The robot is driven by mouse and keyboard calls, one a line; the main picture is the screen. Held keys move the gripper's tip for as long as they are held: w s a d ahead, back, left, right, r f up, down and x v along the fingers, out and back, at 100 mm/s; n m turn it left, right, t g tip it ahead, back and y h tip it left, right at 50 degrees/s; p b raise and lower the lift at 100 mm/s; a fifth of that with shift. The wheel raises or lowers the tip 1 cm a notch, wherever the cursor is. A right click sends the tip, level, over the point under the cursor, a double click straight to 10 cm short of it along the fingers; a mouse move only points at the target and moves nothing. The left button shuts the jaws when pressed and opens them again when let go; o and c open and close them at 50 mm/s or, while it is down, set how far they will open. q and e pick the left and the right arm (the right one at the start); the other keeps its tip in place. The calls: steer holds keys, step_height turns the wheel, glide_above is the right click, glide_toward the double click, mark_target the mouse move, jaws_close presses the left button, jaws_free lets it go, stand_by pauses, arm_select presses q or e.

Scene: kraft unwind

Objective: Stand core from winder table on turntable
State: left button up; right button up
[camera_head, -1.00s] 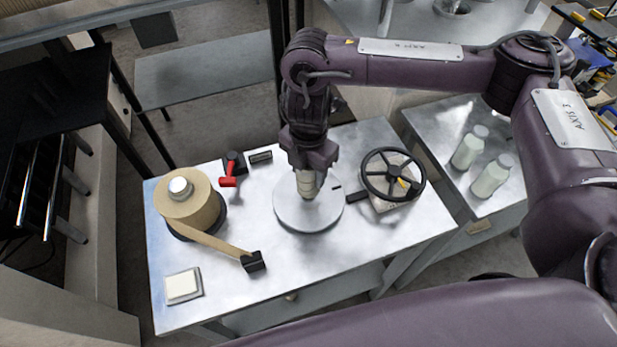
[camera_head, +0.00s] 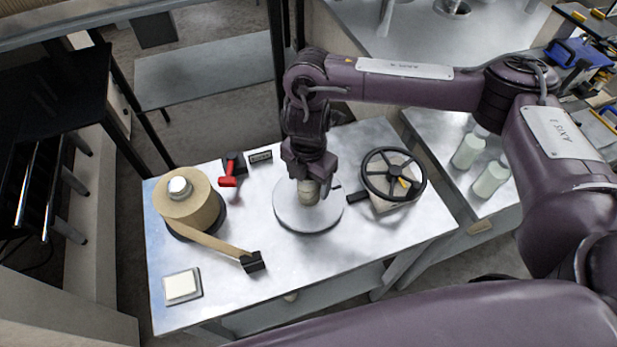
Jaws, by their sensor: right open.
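The core (camera_head: 308,195) is a short beige cylinder. It appears upright on the round grey turntable (camera_head: 290,217) in the middle of the metal table. My right gripper (camera_head: 309,177) points down from above, open, with its fingers at the top of the core. The gripper and wrist hide the core's upper end, so I cannot tell whether the fingers touch it. My left gripper is out of view.
A kraft paper roll (camera_head: 189,210) stands to the left, its strip running to a black block (camera_head: 252,262). A red-handled lever (camera_head: 229,176) is behind; a black handwheel (camera_head: 393,174) is to the right. A white pad (camera_head: 182,286) lies front left. Bottles (camera_head: 490,180) stand on the side table.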

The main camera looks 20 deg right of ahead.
steer(key=shift+r, duration=0.5)
step_height(320, 180, up, 11)
steer(key=shift+r, duration=0.15)
stand_by(0.5)
